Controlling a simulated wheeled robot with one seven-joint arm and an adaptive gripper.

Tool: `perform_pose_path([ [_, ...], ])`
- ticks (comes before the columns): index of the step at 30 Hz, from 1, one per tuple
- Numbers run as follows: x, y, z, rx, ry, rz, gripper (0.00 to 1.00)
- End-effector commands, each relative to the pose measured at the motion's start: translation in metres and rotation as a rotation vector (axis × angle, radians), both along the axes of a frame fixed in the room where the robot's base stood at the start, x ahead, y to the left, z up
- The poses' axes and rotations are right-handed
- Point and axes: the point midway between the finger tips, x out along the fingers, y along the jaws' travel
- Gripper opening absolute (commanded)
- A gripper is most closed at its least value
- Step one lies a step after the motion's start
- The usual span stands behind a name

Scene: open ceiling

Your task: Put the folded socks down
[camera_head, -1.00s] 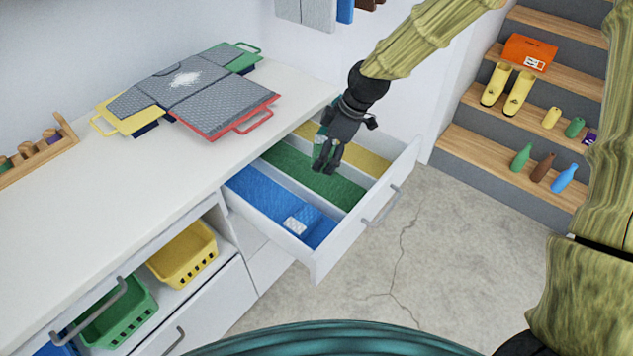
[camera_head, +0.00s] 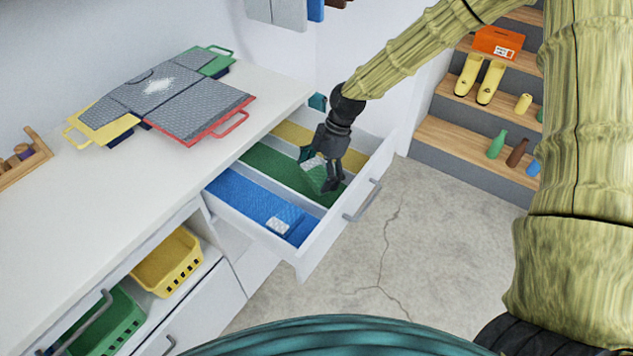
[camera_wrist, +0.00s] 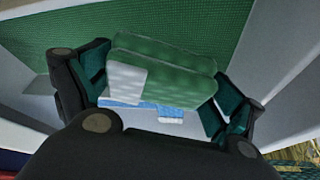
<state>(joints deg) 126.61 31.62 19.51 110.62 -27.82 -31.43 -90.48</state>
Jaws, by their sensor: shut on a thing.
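My gripper (camera_head: 322,172) is over the front part of the open drawer, above its green-lined compartment (camera_head: 270,167). It is shut on the green folded socks (camera_wrist: 165,68), which have a pale patch; in the wrist view they lie between both fingers. In the head view the fingers partly hide the socks (camera_head: 312,168). I cannot tell whether the socks touch the lining. A blue folded pair with a pale patch (camera_head: 279,226) lies in the drawer's blue-lined compartment (camera_head: 238,196).
A yellow-lined compartment (camera_head: 293,134) is on the drawer's far side. White dividers and the drawer front (camera_head: 345,205) stand around the gripper. A folding board (camera_head: 170,95) lies on the white counter (camera_head: 120,190). Wooden stairs (camera_head: 470,140) hold boots and bottles.

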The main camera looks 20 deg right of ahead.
Motion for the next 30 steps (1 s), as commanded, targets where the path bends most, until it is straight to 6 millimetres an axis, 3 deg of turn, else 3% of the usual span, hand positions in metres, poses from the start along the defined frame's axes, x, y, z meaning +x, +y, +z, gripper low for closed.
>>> perform_pose_path([
  [5, 0.0, 0.0, -0.007, 0.0, 0.001, -0.001, 0.7],
  [15, 0.0, 0.0, -0.041, 0.0, 0.001, -0.002, 0.7],
  [27, 0.0, 0.0, -0.047, 0.0, -0.001, -0.001, 0.7],
  [28, 0.0, 0.0, -0.046, 0.0, -0.001, -0.001, 0.95],
  [30, 0.0, 0.0, -0.046, 0.0, -0.001, -0.001, 1.0],
])
